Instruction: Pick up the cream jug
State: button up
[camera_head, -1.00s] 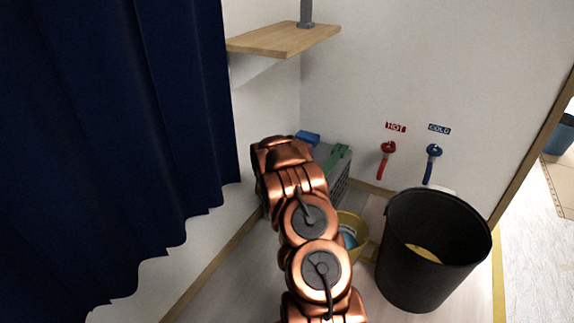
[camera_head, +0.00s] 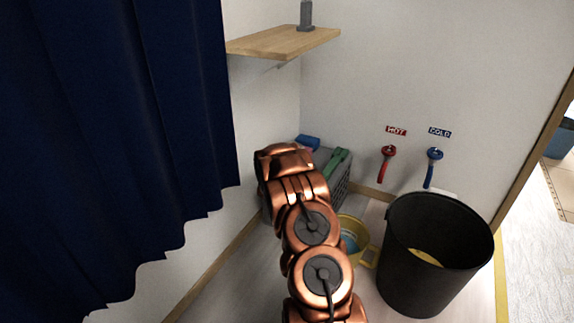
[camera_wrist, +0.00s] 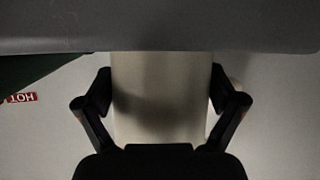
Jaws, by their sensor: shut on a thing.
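In the wrist view, a plain cream-coloured body, which I take to be the cream jug (camera_wrist: 160,95), stands between the two black fingers of my gripper (camera_wrist: 160,100). The fingers are shut on its sides. Its top end in the picture is cut off by a broad grey surface, and a dark shadow falls across it. No handle or spout can be made out. In the head view my copper arm hides the gripper and the jug.
A grey crate (camera_head: 341,189) holding a green item (camera_head: 336,162) and a blue item (camera_head: 307,142) stands in the corner behind my arm. A yellow bucket (camera_head: 358,252) and a black bin (camera_head: 425,270) stand to the right. A wooden shelf (camera_head: 280,42) juts out above; a blue curtain (camera_head: 110,130) hangs left.

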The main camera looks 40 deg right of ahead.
jog(key=c, duration=0.3)
jog(key=shift+c, duration=0.4)
jog(key=shift+r, duration=0.15)
